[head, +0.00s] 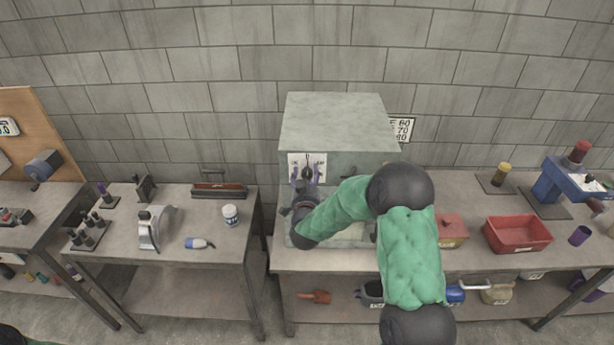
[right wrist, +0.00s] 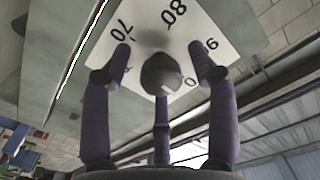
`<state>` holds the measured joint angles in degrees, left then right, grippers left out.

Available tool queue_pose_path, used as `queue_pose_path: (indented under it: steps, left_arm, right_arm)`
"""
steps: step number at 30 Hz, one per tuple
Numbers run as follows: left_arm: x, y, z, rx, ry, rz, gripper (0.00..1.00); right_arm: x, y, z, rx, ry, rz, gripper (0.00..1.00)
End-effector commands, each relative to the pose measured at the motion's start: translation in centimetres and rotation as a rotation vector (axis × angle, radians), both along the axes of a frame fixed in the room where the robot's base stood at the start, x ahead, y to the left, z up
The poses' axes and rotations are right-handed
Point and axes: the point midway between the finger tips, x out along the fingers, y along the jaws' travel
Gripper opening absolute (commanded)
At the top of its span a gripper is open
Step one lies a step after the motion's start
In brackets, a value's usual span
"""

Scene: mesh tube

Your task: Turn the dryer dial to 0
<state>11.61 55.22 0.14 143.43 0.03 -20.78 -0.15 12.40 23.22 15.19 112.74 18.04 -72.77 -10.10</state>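The dryer is a grey-green box (head: 335,122) on the right bench, with a white dial plate (head: 297,160) on its front. The dark dial knob (head: 308,171) shows between purple fingers in the head view. In the right wrist view the round knob (right wrist: 161,73) stands in front of the plate (right wrist: 145,25), where 70, 80 and 90 can be read. My right gripper (head: 307,178) faces the dial. Its purple fingers are spread around the knob, with visible gaps at both upper fingertips; contact by the lower finger cannot be told. My left gripper is out of view.
A red tray (head: 518,235), a small red box (head: 452,230) and a blue machine (head: 551,182) are on the right bench. A numbered sign (head: 402,128) is behind the dryer. The left bench (head: 190,247) holds a white cup (head: 230,215) and tools.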

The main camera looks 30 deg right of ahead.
Motion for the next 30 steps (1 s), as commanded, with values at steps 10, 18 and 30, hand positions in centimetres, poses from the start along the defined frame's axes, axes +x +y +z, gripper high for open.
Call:
queue_pose_path:
  steps: [10, 18, 30]
  left_arm:
    - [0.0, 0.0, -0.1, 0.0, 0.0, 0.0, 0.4]
    - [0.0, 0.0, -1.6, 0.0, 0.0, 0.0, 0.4]
    - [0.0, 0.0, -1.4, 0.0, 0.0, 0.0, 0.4]
  right_arm:
    - [0.0, 0.0, -0.1, 0.0, 0.001, 0.0, 0.03]
    - [0.0, 0.0, -0.2, -0.05, 0.031, 0.0, 0.04]
    - [0.0, 0.1, -0.2, -0.058, 0.04, 0.001, 0.6]
